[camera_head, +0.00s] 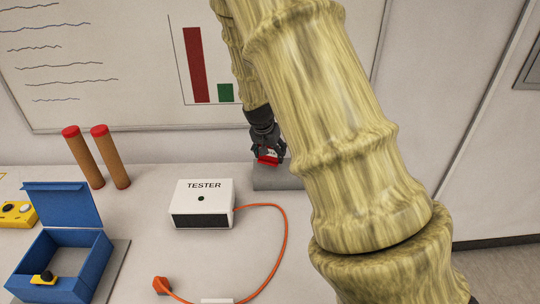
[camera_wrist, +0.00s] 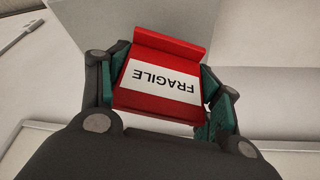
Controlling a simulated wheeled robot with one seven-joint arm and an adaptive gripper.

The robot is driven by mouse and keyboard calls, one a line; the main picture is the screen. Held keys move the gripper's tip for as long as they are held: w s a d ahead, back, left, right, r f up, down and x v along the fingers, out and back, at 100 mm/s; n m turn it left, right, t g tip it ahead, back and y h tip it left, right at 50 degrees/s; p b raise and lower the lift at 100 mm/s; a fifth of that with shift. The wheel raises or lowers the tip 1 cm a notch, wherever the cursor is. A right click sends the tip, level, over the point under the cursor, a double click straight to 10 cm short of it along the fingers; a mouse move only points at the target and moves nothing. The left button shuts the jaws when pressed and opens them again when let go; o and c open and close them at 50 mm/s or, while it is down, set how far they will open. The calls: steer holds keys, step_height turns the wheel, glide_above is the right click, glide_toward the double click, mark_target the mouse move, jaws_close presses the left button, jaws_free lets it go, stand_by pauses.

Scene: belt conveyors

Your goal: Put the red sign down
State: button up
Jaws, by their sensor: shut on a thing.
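The red sign (camera_wrist: 170,43) has a white label reading FRAGILE, which appears upside down in the wrist view. My gripper (camera_wrist: 165,88) is shut on the red sign, with a finger pad on each side of it. In the head view my gripper (camera_head: 267,150) points down at the back of the table, and the red sign (camera_head: 268,160) shows small and red between the fingers. The sign is over or at a grey block (camera_head: 275,178). I cannot tell whether the sign touches the block. My arm hides part of the table's right side.
A white TESTER box (camera_head: 204,186) stands left of the grey block, with an orange cable (camera_head: 286,238) looping in front. An open blue box (camera_head: 91,272) is at the left, near two red-topped brown cylinders (camera_head: 110,158). A whiteboard (camera_head: 130,85) stands behind.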

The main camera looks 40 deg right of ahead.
mark_target(270, 158)
steer(key=shift+w+d, duration=0.3)
steer(key=shift+d, duration=0.1)
steer(key=shift+f+p, duration=0.7)
steer(key=shift+f, duration=1)
steer(key=shift+f, duration=0.15)
steer(key=o, duration=0.9)
steer(key=shift+b+v, duration=1.1)
steer(key=shift+v, duration=5.05)
